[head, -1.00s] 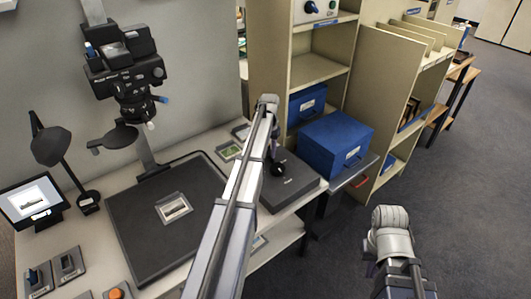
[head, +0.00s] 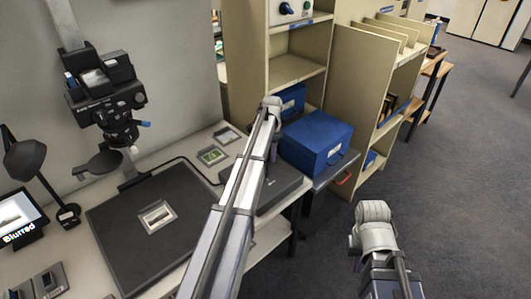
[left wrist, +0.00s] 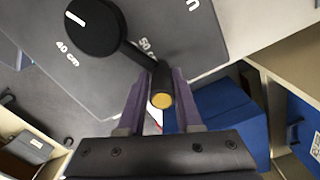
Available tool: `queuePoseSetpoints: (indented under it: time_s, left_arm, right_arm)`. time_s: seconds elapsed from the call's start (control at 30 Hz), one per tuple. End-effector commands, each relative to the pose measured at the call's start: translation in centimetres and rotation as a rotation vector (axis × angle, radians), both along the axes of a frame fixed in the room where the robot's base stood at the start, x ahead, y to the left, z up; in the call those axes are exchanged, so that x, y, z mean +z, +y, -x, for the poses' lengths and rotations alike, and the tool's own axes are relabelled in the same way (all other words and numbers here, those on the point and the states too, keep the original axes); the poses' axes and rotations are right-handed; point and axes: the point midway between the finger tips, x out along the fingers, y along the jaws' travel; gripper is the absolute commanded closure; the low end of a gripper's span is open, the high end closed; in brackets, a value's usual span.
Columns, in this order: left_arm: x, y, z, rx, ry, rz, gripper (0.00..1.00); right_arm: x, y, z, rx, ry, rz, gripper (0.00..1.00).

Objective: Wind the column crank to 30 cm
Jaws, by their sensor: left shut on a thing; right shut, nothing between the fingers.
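The crank's round black hub (left wrist: 94,27) sits on a grey dial plate (left wrist: 195,35) marked "40 cm" and "50 cm" in the left wrist view. Its arm slants down right past the "50 cm" mark to a black handle with a yellow end (left wrist: 161,99). My left gripper (left wrist: 157,92) is shut on this handle, one purple finger on each side. In the head view my left arm hides most of the crank and its dark box (head: 288,180). The column (head: 66,22) carries a black camera (head: 108,95). My right arm shows at lower right; its fingers are out of sight.
Under the camera lies a dark board (head: 185,205) with a small picture (head: 157,216). A monitor (head: 18,222) reads "Blurred". A lamp (head: 35,160) stands beside it. Blue boxes (head: 318,140) and shelving (head: 365,85) stand beyond my left arm. Floor at right is open.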

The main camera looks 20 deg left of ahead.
Motion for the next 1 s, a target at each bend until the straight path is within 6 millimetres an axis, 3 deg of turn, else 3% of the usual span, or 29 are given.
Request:
queuePoseSetpoints:
  time_s: [0.7, 1.0]
  left_arm:
    - [0.0, -4.9, 2.4, -0.641, 0.007, -0.004, 1.0]
    - [0.0, -5.8, 3.3, -0.734, 0.008, -0.005, 1.0]
  right_arm:
    - [0.0, 0.0, 0.0, 0.0, 0.0, 0.0, 1.0]
    - [0.0, 0.0, 0.0, 0.0, 0.0, 0.0, 1.0]
